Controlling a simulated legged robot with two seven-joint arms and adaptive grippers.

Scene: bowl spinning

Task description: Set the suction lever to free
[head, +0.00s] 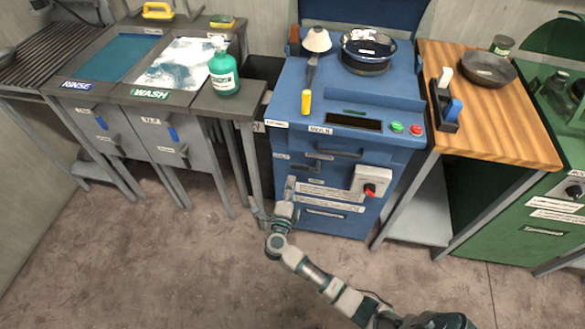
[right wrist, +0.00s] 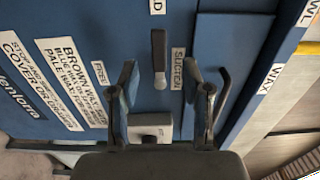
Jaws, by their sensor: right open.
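The suction lever (right wrist: 158,62) shows in the right wrist view as a dark bar with a paler rounded end, beside the label "SUCTION" (right wrist: 178,70) on the blue machine's front. My right gripper (right wrist: 162,88) is open, with one finger on each side of the lever's end. I cannot tell whether a finger touches it. In the head view my right gripper (head: 290,186) is at the left part of the blue machine's front (head: 335,223). The lever is small and hard to make out there. My left gripper is not in view.
A white box with a red knob (head: 370,189) sticks out to the right of my right gripper. A bar handle (head: 340,151) is above it. The wooden table (head: 520,125) stands at right; the floor in front is clear.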

